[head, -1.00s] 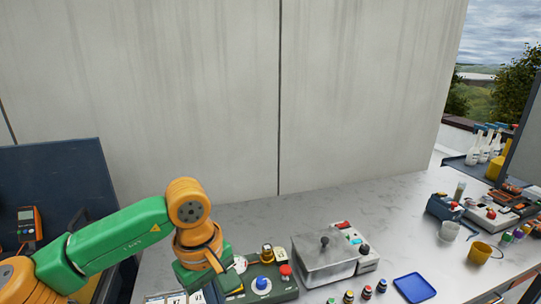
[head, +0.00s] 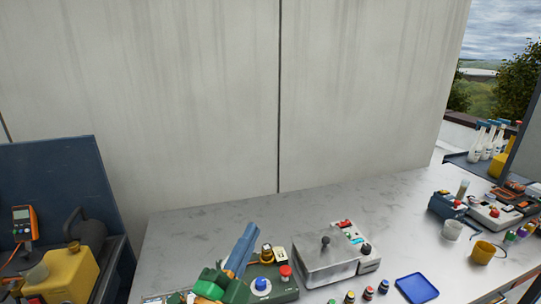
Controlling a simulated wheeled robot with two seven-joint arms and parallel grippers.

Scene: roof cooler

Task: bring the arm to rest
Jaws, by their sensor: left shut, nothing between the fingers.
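My left gripper (head: 246,232) rises from the bottom edge of the head view, left of centre. Its blue fingers point up and slightly right, shut together with nothing between them. Its green and orange wrist is cut off by the bottom edge. The fingers stand in front of the left part of a green control box (head: 285,291) with a blue knob (head: 261,284) and a red button (head: 286,271). I cannot tell how far apart they are in depth. My right gripper is not in view.
A metal lidded bath (head: 325,262) stands right of the control box. Several small vials and a blue tray (head: 416,288) lie in front. A yellow cup (head: 483,252) stands farther right. A yellow jerrycan (head: 70,275) sits at left. The back of the bench (head: 190,232) is clear.

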